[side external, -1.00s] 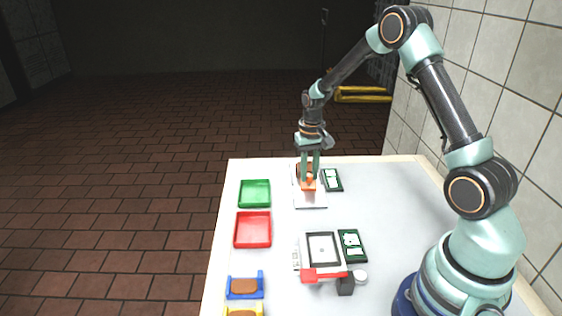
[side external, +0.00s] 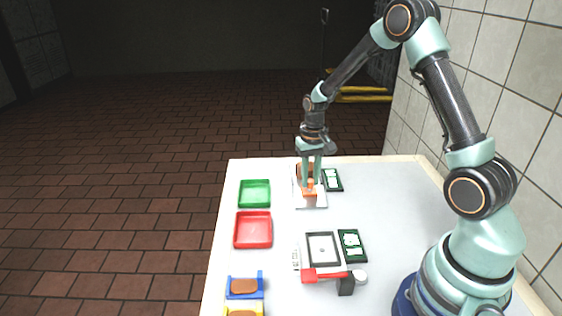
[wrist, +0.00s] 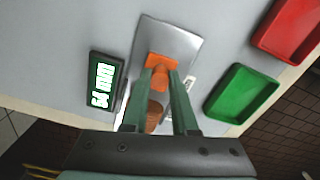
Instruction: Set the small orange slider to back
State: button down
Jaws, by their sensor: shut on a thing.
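The small orange slider (side external: 309,197) sits on a pale metal plate (side external: 318,206) near the far edge of the table. My gripper (side external: 311,184) points down and is shut on the slider. In the wrist view the slider (wrist: 163,62) shows between the tips of my gripper (wrist: 161,74), over the middle of the grey plate (wrist: 190,42). A brown piece (wrist: 154,117) shows between my fingers, on the table-edge side of the slider. My fingers hide part of the slider and plate.
A green-framed display (side external: 333,180) stands close beside the plate. Green (side external: 255,194) and red (side external: 253,230) trays lie to the left. Nearer are a dark-framed panel (side external: 322,249), another green display (side external: 351,245) and a red bar (side external: 325,275). The table's middle right is clear.

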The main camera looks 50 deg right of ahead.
aim_at(310, 181)
jog(key=shift+s+a, duration=0.2)
jog(key=c, duration=0.7)
grip_release()
jog(key=shift+w+r, duration=0.1)
jog(key=shift+r, duration=0.35)
notch_tip(310, 181, up, 11)
jog(key=shift+r, duration=0.1)
